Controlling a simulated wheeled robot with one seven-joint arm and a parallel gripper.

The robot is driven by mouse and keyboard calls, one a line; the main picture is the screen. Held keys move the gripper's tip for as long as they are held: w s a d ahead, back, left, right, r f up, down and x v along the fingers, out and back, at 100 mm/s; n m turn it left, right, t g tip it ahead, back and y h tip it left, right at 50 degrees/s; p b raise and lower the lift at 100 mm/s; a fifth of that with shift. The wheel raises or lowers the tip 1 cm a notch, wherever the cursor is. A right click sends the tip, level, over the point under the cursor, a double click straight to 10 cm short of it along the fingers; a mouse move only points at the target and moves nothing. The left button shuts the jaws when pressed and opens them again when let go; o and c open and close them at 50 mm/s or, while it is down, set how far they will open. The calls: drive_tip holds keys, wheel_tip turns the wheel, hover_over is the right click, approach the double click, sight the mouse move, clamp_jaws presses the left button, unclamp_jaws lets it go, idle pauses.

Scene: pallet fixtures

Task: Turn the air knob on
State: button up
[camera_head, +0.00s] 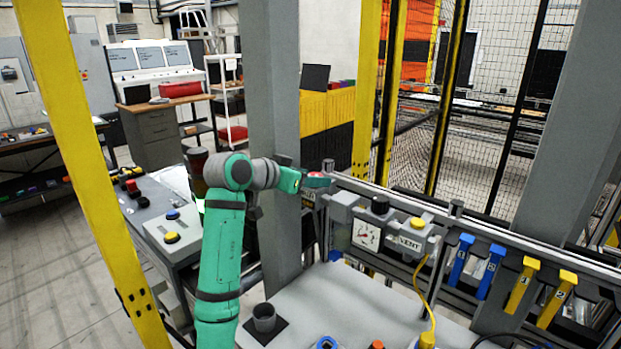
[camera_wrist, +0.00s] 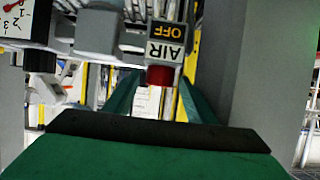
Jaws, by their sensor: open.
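The air knob is the red piece (camera_wrist: 161,77) in the wrist view, just beside an upside-down label (camera_wrist: 166,42) that reads AIR and OFF. My gripper (camera_wrist: 157,94) is open, with one green finger to each side of the knob's line. I cannot tell whether the fingers touch it. In the head view, my gripper (camera_head: 303,183) is at the left end of the grey rail, at a small red part (camera_head: 316,180) that looks like the knob. The fingers partly hide it there.
A pressure gauge (camera_head: 366,235) and a yellow VENT button (camera_head: 417,223) sit right of the knob. A grey post (camera_head: 273,100) stands close behind my arm. Blue levers (camera_head: 461,259) and yellow levers (camera_head: 522,284) hang along the rail. A grey cup (camera_head: 264,318) stands on the tabletop.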

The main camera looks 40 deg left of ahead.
drive_tip(key=shift+c, duration=0.5)
drive_tip(key=c, duration=0.9)
drive_tip(key=shift+c, duration=0.2)
drive_tip(key=shift+d, duration=0.1)
drive_tip(key=n+y, duration=0.1)
drive_tip(key=y, duration=0.1)
drive_tip(key=n+y, duration=0.2)
drive_tip(key=shift+w+d+n, duration=0.1)
drive_tip(key=shift+d+n, duration=0.2)
drive_tip(key=shift+d, duration=0.05)
drive_tip(key=n+g+y, duration=0.1)
drive_tip(key=n+y, duration=0.1)
drive_tip(key=n+g+y, duration=0.1)
drive_tip(key=n+y, duration=0.1)
drive_tip(key=y, duration=0.1)
drive_tip(key=shift+w+d, duration=0.2)
drive_tip(key=shift+d, duration=0.2)
drive_tip(key=n+g+y, duration=0.1)
drive_tip(key=n, duration=0.1)
drive_tip(key=n+g+y, duration=0.1)
drive_tip(key=n+g, duration=0.1)
drive_tip(key=shift+w+d+g+y, duration=0.2)
drive_tip(key=shift+g+y, duration=0.1)
drive_tip(key=shift+y, duration=0.1)
drive_tip(key=shift+w+n+g+y, duration=0.15)
drive_tip(key=shift+n+g+y, duration=0.75)
drive_tip(key=shift+n+g, duration=0.6)
drive_tip(key=shift+a, duration=0.1)
